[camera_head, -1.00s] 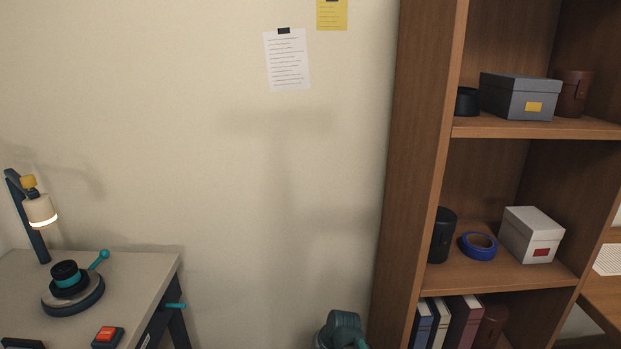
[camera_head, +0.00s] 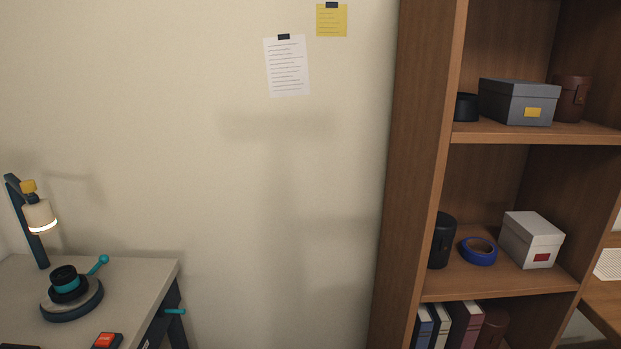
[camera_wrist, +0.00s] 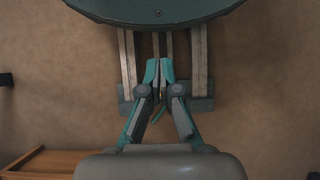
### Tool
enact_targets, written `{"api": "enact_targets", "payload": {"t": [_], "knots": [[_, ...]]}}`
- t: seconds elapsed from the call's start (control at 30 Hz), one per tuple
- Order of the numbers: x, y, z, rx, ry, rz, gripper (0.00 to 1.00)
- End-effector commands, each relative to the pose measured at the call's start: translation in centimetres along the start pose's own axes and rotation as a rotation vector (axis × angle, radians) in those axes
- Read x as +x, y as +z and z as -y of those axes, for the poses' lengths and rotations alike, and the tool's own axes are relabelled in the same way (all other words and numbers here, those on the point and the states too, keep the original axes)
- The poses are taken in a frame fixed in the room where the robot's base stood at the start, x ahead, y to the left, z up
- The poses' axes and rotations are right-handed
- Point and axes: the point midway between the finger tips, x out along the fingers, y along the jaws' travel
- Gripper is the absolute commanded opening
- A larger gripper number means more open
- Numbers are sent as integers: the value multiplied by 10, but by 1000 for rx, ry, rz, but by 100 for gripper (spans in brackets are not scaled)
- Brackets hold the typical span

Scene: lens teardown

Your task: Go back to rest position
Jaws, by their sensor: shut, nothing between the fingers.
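My gripper (camera_wrist: 159,72) shows in the wrist view with its teal fingertips together and nothing between them. It hangs over the brown floor (camera_wrist: 255,110), apart from any object. A dark round teal-grey body, likely part of my own base, fills the top of the wrist view, with pale rails running below it. In the head view my gripper and arm are out of sight.
At left, a workbench (camera_head: 140,275) carries a lens on a round stand (camera_head: 70,295), a lamp (camera_head: 40,215) and a red button (camera_head: 106,341). At right, a wooden shelf (camera_head: 405,170) holds boxes (camera_head: 516,103), blue tape (camera_head: 478,251) and books.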

Motion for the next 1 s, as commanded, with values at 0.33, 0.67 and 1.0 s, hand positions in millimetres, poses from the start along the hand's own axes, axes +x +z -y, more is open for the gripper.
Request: {"api": "enact_targets", "payload": {"t": [0.33,0.67,1.0], "knots": [[72,76,0,1,-1,226,0],[-3,102,0,1,0,144,0],[-68,125,0,0,0,61,0]]}}
